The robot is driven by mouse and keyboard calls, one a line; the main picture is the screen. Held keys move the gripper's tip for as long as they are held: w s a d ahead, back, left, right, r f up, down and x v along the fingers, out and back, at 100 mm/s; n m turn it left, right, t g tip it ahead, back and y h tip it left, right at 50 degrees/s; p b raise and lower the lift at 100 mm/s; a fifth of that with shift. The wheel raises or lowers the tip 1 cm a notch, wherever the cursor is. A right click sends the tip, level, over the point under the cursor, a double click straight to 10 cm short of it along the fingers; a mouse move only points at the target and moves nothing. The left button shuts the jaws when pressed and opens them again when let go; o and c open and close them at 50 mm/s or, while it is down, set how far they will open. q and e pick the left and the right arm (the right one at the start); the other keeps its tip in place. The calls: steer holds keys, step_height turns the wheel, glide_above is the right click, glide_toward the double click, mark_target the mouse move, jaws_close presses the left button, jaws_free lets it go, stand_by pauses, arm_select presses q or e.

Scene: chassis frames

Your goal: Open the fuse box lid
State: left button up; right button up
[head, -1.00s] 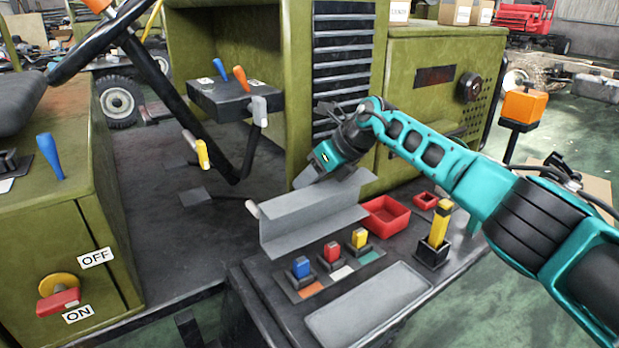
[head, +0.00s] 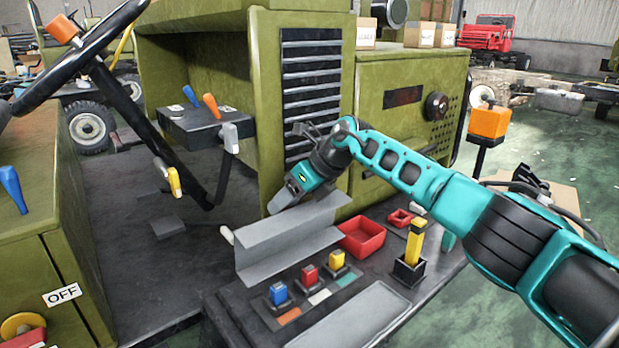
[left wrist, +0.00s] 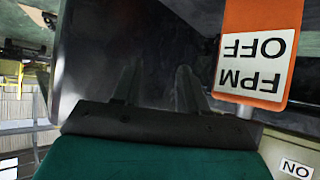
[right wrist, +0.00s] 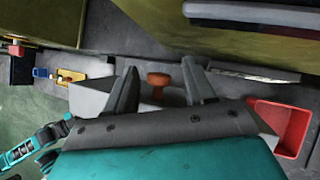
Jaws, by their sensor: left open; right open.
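A grey bent sheet-metal piece (head: 290,240) stands on the dark bench behind a row of blue, red and yellow fuse-like blocks (head: 309,275). It may be the fuse box lid; I cannot tell for sure. My right gripper (head: 276,206) is just above and behind its upper left edge, pointing down. In the right wrist view my right gripper (right wrist: 160,70) is open, with a brown-orange knob (right wrist: 158,80) showing between and beyond its fingers. Grey sheet surfaces show beside the fingers. My left gripper (left wrist: 158,68) is open and empty; it is outside the head view.
A red tray (head: 362,238) sits right of the sheet piece. A yellow-handled switch (head: 413,245) stands farther right. A flat grey plate (head: 350,318) lies in front of the blocks. An orange "FPM OFF" piece (left wrist: 262,50) is close beside my left gripper. Levers (head: 210,103) rise at back left.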

steer(key=v, duration=1.2)
steer(key=shift+f, duration=0.15)
